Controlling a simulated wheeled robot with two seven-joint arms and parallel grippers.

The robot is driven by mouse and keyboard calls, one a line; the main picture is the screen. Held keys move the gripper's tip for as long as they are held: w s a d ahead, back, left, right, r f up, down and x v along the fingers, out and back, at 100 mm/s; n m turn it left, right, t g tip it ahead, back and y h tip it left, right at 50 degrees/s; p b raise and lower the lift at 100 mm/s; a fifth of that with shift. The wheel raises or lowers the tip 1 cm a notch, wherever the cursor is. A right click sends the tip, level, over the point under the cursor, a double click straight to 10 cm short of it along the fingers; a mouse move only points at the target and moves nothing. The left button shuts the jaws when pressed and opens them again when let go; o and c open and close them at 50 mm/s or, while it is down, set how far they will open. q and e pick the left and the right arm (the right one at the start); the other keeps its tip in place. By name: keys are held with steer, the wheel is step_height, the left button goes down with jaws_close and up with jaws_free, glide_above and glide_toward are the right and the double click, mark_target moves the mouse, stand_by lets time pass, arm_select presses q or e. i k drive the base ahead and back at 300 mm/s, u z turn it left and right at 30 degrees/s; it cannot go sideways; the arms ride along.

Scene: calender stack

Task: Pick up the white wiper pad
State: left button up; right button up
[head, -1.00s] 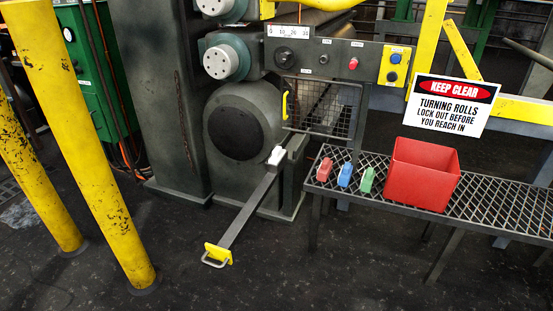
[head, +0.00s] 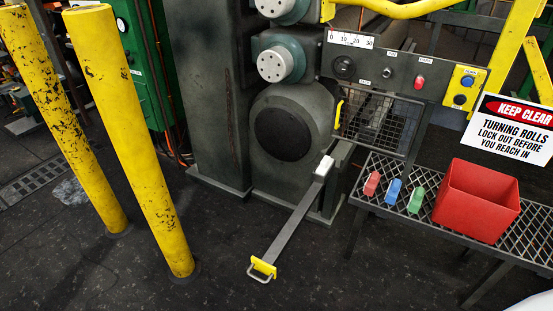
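The white wiper pad (head: 324,168) lies at the far upper end of a long grey bar (head: 295,221), close to the machine's base. The bar slopes down toward me and ends in a yellow plate with a metal handle (head: 262,269). Neither of my grippers shows in the head view, so nothing of mine is seen touching the pad.
A mesh bench (head: 530,222) at the right carries red (head: 371,184), blue (head: 393,191) and green (head: 415,200) blocks and a red bin (head: 476,203). Yellow posts (head: 140,150) stand at the left. A keep-clear sign (head: 511,129) hangs right. Dark floor in front is open.

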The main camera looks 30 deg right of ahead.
mark_target(324, 165)
steer(key=u, duration=0.3)
steer(key=i, duration=0.9)
steer(key=z, duration=0.7)
steer(key=i, duration=0.7)
steer(key=z, duration=0.6)
